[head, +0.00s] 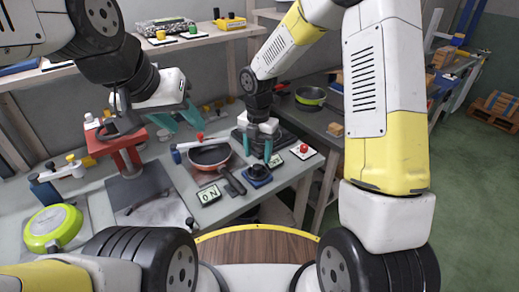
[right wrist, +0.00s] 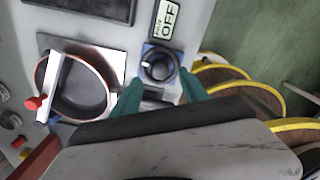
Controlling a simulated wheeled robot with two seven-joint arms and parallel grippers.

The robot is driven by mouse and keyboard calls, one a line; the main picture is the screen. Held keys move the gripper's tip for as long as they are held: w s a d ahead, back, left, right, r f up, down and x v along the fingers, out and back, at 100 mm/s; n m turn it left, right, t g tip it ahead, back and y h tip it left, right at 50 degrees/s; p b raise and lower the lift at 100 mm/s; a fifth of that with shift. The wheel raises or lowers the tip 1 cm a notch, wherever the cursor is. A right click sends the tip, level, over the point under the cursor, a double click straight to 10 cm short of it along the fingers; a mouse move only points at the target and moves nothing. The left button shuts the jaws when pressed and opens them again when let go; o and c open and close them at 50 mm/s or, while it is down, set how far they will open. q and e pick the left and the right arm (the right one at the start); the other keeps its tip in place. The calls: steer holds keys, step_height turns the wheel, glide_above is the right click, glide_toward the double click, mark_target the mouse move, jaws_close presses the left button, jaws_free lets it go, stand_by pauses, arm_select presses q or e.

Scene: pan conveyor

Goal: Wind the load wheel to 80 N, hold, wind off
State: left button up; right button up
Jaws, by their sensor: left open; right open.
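A round black knob on a blue base (head: 257,173), possibly the load wheel, sits on the grey bench; it also shows in the right wrist view (right wrist: 158,66). My right gripper (head: 257,156) is open just above it, with its fingers toward either side of the knob; contact cannot be told. A small display (head: 208,195) reads 0 N. A pale bar with a red knob (right wrist: 36,103) crosses the pan. My left gripper (head: 180,119) is open and empty above the bench.
Another display (right wrist: 166,19) reads OFF beside the knob. A red button (head: 304,149) sits at the bench's right. A red stand (head: 118,147) and a lime-green pan (head: 53,228) are at the left. A round wooden surface with a yellow rim (head: 255,229) is in front.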

mark_target(257, 166)
steer(key=shift+f, duration=2.35)
steer(key=shift+c, duration=0.4)
steer(key=shift+a, duration=0.1)
jaws_close()
